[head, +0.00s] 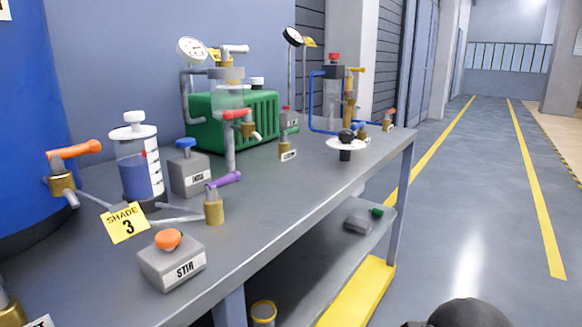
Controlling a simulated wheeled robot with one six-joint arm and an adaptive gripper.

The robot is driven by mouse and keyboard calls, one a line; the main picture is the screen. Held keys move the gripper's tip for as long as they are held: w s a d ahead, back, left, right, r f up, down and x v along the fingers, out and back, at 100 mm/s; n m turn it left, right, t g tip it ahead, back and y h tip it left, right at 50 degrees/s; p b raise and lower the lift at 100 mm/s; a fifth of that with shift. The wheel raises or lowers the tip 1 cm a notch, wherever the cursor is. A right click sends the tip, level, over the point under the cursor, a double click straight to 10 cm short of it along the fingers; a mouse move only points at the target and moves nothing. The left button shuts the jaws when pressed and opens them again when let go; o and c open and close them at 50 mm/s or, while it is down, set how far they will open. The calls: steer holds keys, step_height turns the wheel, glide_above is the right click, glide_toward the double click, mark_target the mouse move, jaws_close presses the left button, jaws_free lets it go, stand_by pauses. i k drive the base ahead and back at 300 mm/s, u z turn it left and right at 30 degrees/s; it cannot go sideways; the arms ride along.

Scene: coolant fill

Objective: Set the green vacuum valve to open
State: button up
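A small valve with a green lever (289,131) stands on the grey bench, in front of the green ribbed unit. Its brass body (285,143) carries a small white tag whose text is too small to read. The green lever appears to lie roughly level, pointing to the right. Its exact setting cannot be told. The red-handled valve (238,114) stands close to its left.
The bench (290,205) also holds a purple-handled valve (222,182), a grey STIR box (172,260), a blue-liquid cylinder (140,178) and a black-knobbed white dish (346,144). A blue drum (30,110) stands at left. Open floor (480,200) lies to the right.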

mark_target(284, 135)
steer(key=z, duration=1.6)
steer(key=i, duration=1.3)
steer(key=u, duration=3.4)
